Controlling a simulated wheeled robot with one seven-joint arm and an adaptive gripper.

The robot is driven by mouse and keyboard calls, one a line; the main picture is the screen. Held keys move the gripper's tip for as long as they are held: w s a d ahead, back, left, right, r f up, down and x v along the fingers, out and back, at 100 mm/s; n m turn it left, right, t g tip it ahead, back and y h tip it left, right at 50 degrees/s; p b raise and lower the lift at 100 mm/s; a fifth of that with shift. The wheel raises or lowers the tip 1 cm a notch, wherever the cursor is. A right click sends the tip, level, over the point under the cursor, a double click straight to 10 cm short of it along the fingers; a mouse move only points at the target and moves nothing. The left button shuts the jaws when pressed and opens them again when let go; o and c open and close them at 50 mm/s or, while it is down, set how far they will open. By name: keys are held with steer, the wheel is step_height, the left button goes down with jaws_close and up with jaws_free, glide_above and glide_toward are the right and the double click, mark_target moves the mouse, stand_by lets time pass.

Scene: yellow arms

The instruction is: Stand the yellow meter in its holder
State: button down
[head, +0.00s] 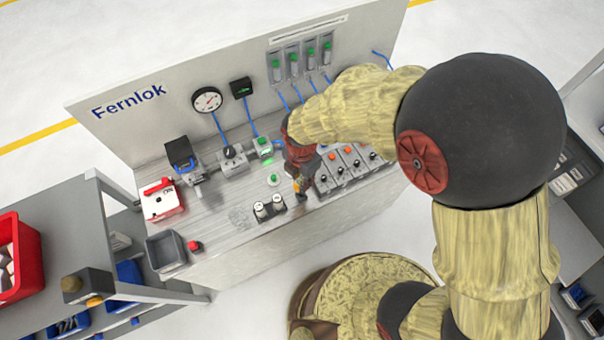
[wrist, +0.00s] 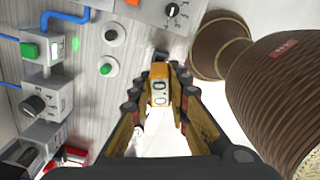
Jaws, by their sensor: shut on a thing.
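My gripper (head: 300,182) is over the front part of the grey bench, right of a black block with two pale cylinders. In the wrist view my gripper (wrist: 160,82) has its fingers closed on the yellow meter (wrist: 159,93), whose pale display faces the camera. The meter also shows as a small yellow patch in the head view (head: 297,185), partly covered by the fingers. I cannot tell how far its lower end is above the bench. I cannot make out the meter's holder for certain in either view.
The block with two cylinders (head: 268,209) is close to the left of my gripper. A row of grey modules with knobs (head: 347,168) stands to the right. A grey bin (head: 165,250) and red button (head: 194,246) are at front left. A back panel (head: 150,120) carries gauges.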

steer(key=shift+f+b, duration=1.6)
steer(key=shift+f, duration=0.95)
steer(key=shift+w+f+b, duration=0.1)
steer(key=shift+f+b, duration=0.5)
steer(key=shift+f, duration=0.45)
steer(key=c, duration=1.6)
jaws_free()
steer(key=shift+r, duration=0.15)
step_height(320, 180, up, 9)
steer(key=p, duration=0.6)
steer(key=shift+p, duration=0.4)
steer(key=shift+d, duration=0.1)
